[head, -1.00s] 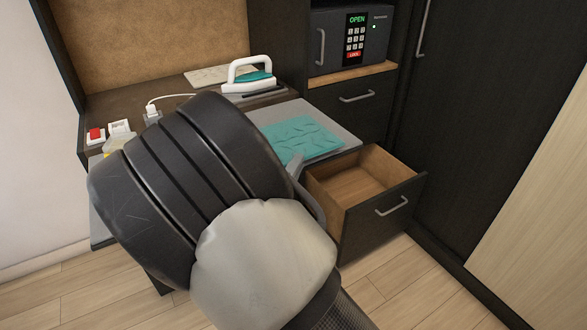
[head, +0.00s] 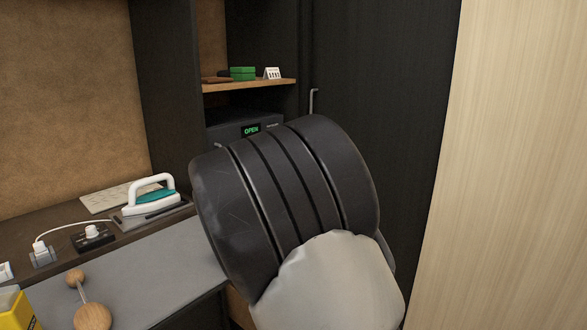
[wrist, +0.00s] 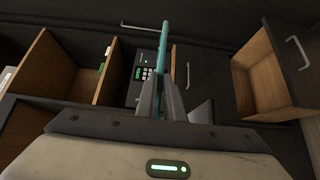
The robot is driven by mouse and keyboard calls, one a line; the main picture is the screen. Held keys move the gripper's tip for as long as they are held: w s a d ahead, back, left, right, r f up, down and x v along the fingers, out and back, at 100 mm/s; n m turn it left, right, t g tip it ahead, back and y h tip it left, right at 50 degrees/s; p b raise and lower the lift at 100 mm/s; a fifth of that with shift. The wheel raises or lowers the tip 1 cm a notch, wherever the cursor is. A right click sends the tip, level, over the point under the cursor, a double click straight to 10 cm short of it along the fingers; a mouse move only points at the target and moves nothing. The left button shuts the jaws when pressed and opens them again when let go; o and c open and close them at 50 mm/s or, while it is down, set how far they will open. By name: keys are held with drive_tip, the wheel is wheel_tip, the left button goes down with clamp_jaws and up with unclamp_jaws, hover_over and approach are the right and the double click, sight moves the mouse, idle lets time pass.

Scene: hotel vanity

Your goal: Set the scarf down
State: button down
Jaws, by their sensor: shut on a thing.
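The teal scarf (wrist: 161,80) shows in the wrist view as a thin, flat strip seen edge-on, upright between the fingers. My gripper (wrist: 167,100) is shut on it and holds it up in front of the dark cabinet. In the head view my own arm hides the gripper and the scarf.
A safe (wrist: 147,72) reading OPEN and an open wooden drawer (wrist: 258,82) show in the wrist view. A white iron (head: 148,198), a wooden-knobbed item (head: 92,317) and a yellow box (head: 14,310) are on the left. Green boxes (head: 242,73) sit on the shelf.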

drive_tip(key=d, duration=1.4)
wheel_tip(320, 180, up, 20)
drive_tip(key=p, duration=2.1)
drive_tip(key=s+f, duration=0.3)
drive_tip(key=f, duration=0.3)
drive_tip(key=s+f, duration=0.4)
drive_tip(key=f, duration=0.3)
drive_tip(key=shift+s+a+f, duration=0.25)
drive_tip(key=shift+w, duration=0.1)
